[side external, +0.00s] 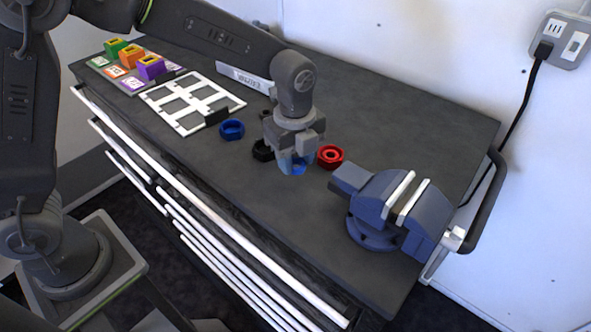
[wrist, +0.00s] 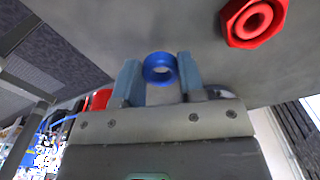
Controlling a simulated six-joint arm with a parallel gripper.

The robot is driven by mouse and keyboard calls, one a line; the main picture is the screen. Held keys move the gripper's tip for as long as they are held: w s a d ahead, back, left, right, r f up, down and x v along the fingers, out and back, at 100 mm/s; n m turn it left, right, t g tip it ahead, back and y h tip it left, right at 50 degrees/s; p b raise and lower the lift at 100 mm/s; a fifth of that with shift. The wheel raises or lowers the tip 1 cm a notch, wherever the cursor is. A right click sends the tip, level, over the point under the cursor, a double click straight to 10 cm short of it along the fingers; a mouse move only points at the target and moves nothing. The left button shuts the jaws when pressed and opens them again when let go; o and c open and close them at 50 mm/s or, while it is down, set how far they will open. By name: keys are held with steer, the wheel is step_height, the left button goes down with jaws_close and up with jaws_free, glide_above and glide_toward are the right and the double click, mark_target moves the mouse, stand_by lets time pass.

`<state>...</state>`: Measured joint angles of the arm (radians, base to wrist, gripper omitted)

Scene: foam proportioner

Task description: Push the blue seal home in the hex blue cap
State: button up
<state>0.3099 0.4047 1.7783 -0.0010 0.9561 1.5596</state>
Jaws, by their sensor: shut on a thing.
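The blue seal (wrist: 159,69) is a round blue ring held between the two pale blue fingers of my gripper (wrist: 160,78) in the wrist view. In the side view my gripper (side external: 297,163) is low over the bench top, with a blue patch of the seal (side external: 299,169) between its fingertips. The hex blue cap (side external: 231,129) lies on the bench to the left of my gripper, apart from it. I cannot make out the blue cap clearly in the wrist view.
A red hex cap (side external: 330,157) lies just right of my gripper. A black ring-shaped part (side external: 262,151) is close on the left. A blue-grey vise (side external: 375,211) stands at the right. A white slotted frame (side external: 193,103) and coloured blocks (side external: 150,67) lie further left.

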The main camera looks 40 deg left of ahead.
steer(key=s+a+r, duration=0.1)
steer(key=a+r, duration=0.5)
steer(key=a, duration=0.5)
steer(key=w+a+f, duration=0.1)
steer(key=w+a, duration=0.2)
steer(key=a, duration=0.8)
steer(key=shift+w+a+f, duration=0.1)
steer(key=shift+f, duration=1.6)
steer(key=shift+w+f, duration=0.1)
steer(key=shift+f, duration=1.55)
steer(key=o, duration=1.3)
steer(key=shift+r, duration=0.1)
steer(key=shift+r, duration=2.95)
